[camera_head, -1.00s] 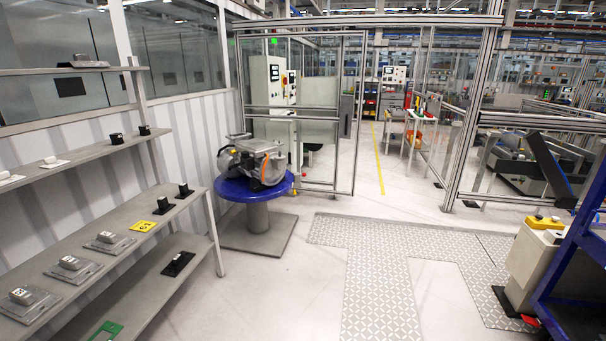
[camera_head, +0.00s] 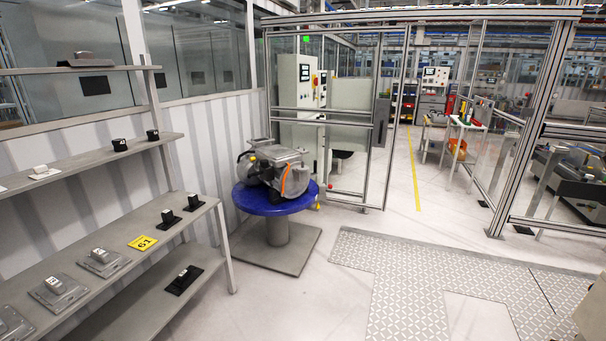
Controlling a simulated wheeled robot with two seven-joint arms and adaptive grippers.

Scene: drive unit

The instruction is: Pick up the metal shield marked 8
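Grey metal shields with small blocks on top lie on the middle shelf at the left: a far one (camera_head: 100,263), a nearer one (camera_head: 58,293), and one cut by the left edge (camera_head: 12,325). Another grey metal piece (camera_head: 86,61) lies on the top shelf. Their marks are too small to read surely, so I cannot tell which is marked 8. A grey drive unit (camera_head: 274,170) with an orange cable sits on a round blue table (camera_head: 270,208). Neither of my grippers is in view.
The shelf rack (camera_head: 228,250) also holds black parts (camera_head: 167,218), a black part low down (camera_head: 184,280), a white part (camera_head: 45,173) and a yellow 61 plate (camera_head: 143,243). Aluminium frames (camera_head: 535,110) stand behind. The floor (camera_head: 300,300) right of the rack is clear, with patterned mats (camera_head: 410,290).

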